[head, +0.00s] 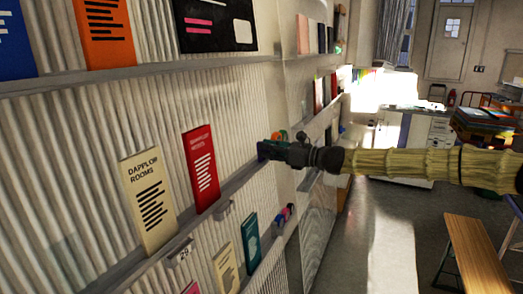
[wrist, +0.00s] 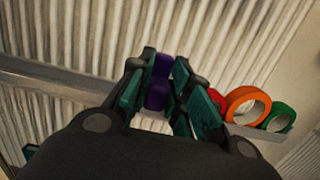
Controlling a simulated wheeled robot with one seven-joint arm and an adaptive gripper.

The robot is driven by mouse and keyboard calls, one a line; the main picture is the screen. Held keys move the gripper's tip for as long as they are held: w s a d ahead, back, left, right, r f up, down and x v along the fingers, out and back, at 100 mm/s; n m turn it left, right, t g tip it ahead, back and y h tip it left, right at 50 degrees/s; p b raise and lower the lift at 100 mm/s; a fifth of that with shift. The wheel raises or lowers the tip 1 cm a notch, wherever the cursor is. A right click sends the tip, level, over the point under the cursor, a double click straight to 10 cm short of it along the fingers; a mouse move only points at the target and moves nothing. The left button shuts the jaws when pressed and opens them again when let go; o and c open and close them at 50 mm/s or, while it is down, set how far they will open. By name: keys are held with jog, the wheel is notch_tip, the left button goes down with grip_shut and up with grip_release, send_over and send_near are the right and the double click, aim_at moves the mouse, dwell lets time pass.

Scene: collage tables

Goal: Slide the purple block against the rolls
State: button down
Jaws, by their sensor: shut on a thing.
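The purple block (wrist: 158,82) is between the fingers of my gripper (wrist: 160,95) in the wrist view. My gripper is shut on it, at the shelf ledge. In the head view the purple block (head: 262,150) shows at the tip of my gripper (head: 270,150). The rolls lie just right of the gripper: a red roll (wrist: 217,100), partly hidden by a finger, an orange roll (wrist: 248,104) and a green roll (wrist: 280,118). In the head view an orange roll (head: 279,136) shows behind the gripper. Whether the block touches the red roll is hidden by the finger.
The ledge (head: 232,187) runs along a corrugated wall. A red booklet (head: 201,168) and a cream booklet (head: 149,200) stand on it to the left. A lower shelf holds a teal booklet (head: 250,242) and small items. A wooden bench (head: 478,255) stands at the right.

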jog(key=c, duration=1.3)
grip_release()
jog(key=shift+d, duration=0.1)
jog(key=v, duration=1.2)
